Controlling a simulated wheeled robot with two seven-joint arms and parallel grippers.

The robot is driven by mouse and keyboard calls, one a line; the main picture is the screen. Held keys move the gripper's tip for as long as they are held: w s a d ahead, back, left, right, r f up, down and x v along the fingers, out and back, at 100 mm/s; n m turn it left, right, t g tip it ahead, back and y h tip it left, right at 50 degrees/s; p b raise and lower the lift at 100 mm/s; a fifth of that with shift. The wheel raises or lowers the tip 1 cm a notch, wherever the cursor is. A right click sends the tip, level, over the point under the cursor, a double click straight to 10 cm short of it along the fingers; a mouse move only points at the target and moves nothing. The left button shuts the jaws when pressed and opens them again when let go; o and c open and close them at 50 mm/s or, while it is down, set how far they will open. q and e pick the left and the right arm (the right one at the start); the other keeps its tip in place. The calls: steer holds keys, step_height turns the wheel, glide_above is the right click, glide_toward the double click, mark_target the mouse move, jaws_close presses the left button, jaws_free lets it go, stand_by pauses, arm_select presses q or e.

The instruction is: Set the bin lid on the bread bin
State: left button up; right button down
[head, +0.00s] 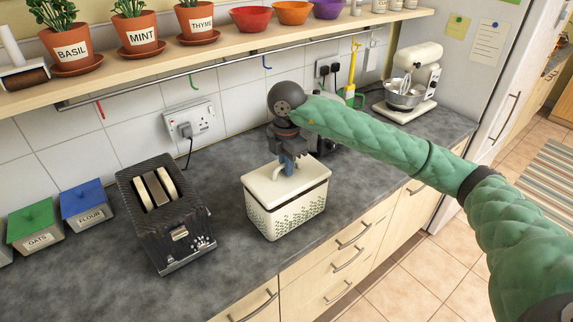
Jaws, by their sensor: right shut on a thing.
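The cream bread bin (289,215) stands on the grey counter, with a green leaf pattern on its front. My left gripper is not in view.
A black toaster (167,225) with bread stands to the left of the bin. Oats (35,228) and flour (87,206) tins are further left. A mixer (412,80) stands at the back right. The shelf (150,70) with potted herbs overhangs the counter.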

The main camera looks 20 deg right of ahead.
steer(key=shift+f+b, duration=0.6)
steer(key=shift+f, duration=0.2)
steer(key=c, duration=1.4)
jaws_free()
steer(key=shift+r, duration=0.3)
step_height(320, 180, up, 6)
steer(key=shift+f+b, duration=0.1)
steer(key=shift+b, duration=1.15)
steer(key=shift+r, duration=0.7)
